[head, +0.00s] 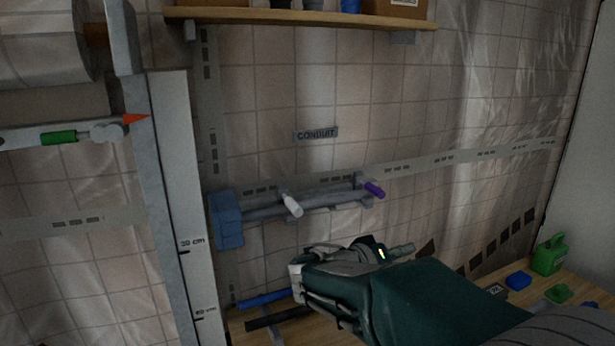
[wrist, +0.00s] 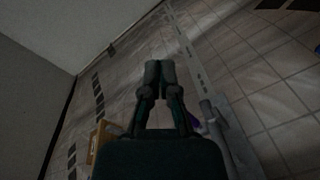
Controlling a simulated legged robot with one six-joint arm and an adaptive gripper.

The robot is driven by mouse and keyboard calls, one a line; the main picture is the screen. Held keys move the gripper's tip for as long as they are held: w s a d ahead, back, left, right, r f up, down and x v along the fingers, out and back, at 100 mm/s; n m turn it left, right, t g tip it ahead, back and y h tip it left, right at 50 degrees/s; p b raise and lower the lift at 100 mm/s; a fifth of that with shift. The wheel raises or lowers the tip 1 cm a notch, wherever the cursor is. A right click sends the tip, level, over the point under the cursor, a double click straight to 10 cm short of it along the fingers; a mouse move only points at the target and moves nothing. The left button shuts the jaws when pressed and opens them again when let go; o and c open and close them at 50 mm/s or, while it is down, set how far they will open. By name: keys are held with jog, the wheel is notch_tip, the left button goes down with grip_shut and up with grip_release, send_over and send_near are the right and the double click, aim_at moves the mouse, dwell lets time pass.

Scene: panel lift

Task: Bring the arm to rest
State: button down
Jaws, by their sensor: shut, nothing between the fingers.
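My gripper (wrist: 160,72) shows in the wrist view with its two dark fingers drawn together at the tips and nothing between them. In the head view my dark green arm reaches in from the lower right, folded low in front of the tiled wall. Its grey wrist parts are below the conduit rail (head: 260,211). The fingertips are hard to make out in the head view. The rail has a white handle (head: 291,205), a purple handle (head: 374,189) and a blue block (head: 227,219) at its left end. The wrist view also shows part of the rail (wrist: 215,125).
A wooden shelf (head: 300,18) runs above the rail. A grey upright ruler post (head: 177,200) stands at left. Blue (head: 265,298) and black (head: 278,318) bars lie below the rail. A green jug (head: 549,254) and small coloured blocks are on the wooden surface at right.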

jog(key=s+d+f+g+y, duration=0.2)
jog(key=s+y, duration=0.1)
jog(key=s, duration=0.3)
jog(key=s+d+f+g+y, duration=0.3)
jog(key=s, duration=0.4)
jog(key=s+a+f+n+t+y, duration=0.1)
jog(key=s+a+f+t+y, duration=0.1)
jog(key=s+a+y, duration=0.6)
jog(key=s+f+y, duration=0.1)
jog(key=s, duration=0.2)
jog(key=shift+a+t, duration=0.15)
jog(key=shift+t, duration=0.25)
jog(key=shift+f, duration=0.1)
